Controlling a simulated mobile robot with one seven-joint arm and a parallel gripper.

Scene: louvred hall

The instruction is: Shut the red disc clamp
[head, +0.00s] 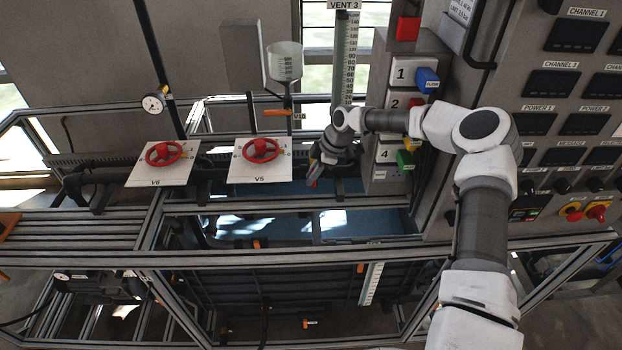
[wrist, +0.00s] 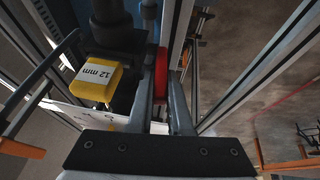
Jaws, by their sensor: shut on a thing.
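The red disc clamp shows in the wrist view as a red disc (wrist: 161,73) seen nearly edge-on, between the two grey fingers of my gripper (wrist: 163,85). The fingers are closed on it. In the head view my gripper (head: 316,175) points down and left, beside the numbered column, and a small bit of red (head: 314,183) shows at its fingertips. Most of the clamp is hidden by my gripper there. I cannot tell how far the clamp is turned.
A yellow block (wrist: 96,78) marked 12 mm is close left of my fingers in the wrist view. Red handwheels V5 (head: 261,150) and V6 (head: 164,153) are to the left. The numbered column (head: 384,178) and control panel (head: 540,110) stand right. Metal rails run below.

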